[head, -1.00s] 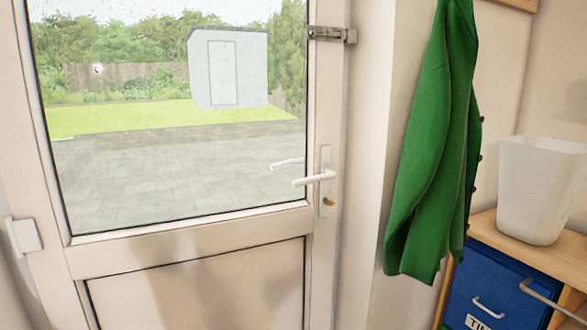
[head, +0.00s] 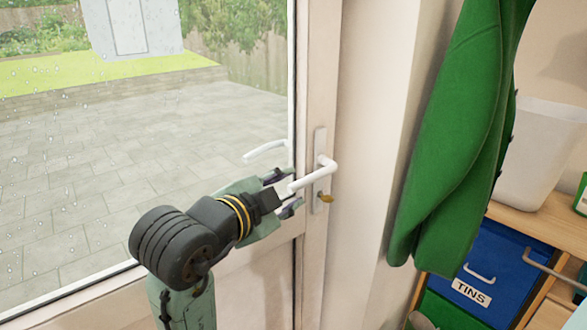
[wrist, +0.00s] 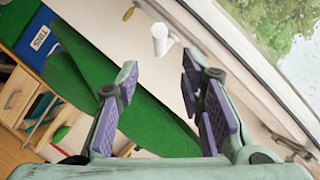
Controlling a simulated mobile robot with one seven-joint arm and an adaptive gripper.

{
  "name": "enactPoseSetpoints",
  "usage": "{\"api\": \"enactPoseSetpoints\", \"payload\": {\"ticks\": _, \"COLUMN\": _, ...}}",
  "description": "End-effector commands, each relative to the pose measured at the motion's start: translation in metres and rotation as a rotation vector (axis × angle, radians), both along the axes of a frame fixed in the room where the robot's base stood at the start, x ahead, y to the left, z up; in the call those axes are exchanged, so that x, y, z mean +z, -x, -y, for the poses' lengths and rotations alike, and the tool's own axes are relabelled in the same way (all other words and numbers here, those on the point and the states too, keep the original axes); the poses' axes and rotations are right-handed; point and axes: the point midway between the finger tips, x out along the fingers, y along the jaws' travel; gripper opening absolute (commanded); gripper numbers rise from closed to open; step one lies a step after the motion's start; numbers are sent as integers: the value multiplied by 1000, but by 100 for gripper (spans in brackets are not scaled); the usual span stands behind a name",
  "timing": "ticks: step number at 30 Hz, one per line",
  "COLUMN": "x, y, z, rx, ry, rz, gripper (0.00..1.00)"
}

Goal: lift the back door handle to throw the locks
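The back door handle (head: 314,176) is a white lever on a narrow white plate at the door's right edge. It points left and lies roughly level. My gripper (head: 283,193) is open, just left of the lever's free end, with one finger higher and one lower. In the wrist view the handle (wrist: 160,38) shows end-on, just beyond the gap between the purple-padded fingers of my gripper (wrist: 155,82). Nothing is between the pads, and I see no contact with the lever. A brass key (head: 325,198) sits below the handle.
The door's wet glass pane (head: 110,150) is left of the handle, with an outside handle (head: 265,151) visible through it. A green coat (head: 455,150) hangs to the right. Beyond it are a white bin (head: 535,150) and a blue TINS drawer (head: 490,270).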

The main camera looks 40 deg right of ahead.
Motion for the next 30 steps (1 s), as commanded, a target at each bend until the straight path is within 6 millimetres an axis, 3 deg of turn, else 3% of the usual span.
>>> {"api": "enactPoseSetpoints", "payload": {"ticks": 15, "x": -20, "y": -35, "z": 75, "rx": 0, "ry": 1, "rz": -5, "gripper": 35}}
{"api": "enactPoseSetpoints", "payload": {"ticks": 21, "x": -25, "y": -43, "z": 89, "rx": 3, "ry": 2, "rz": -3, "gripper": 35}}
{"api": "enactPoseSetpoints", "payload": {"ticks": 30, "x": -26, "y": -44, "z": 91, "rx": 3, "ry": 3, "rz": -1, "gripper": 35}}
